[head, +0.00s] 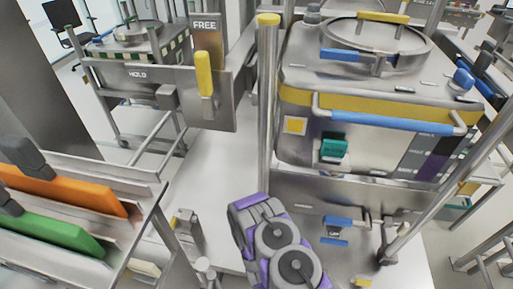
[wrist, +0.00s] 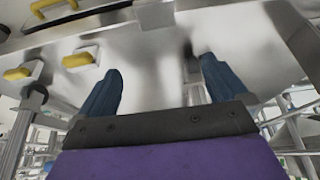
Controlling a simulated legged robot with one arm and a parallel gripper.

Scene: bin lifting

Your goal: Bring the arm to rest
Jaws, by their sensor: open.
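My purple and grey arm (head: 278,245) shows at the bottom centre of the head view, folded low in front of a steel bin. In the wrist view my gripper (wrist: 158,90) has two dark blue fingers spread wide apart, with nothing between them. A shiny metal surface (wrist: 150,65) lies beyond the fingers. The fingertips are hidden in the head view. I cannot tell whether the fingers touch the metal.
A steel bin (head: 375,75) with a blue-gripped bar (head: 390,122) stands at the right. A post (head: 267,100) rises at its left. A FREE sign panel with a yellow handle (head: 204,75) is left of it. Orange (head: 60,188) and green (head: 45,232) panels sit in a rack at left.

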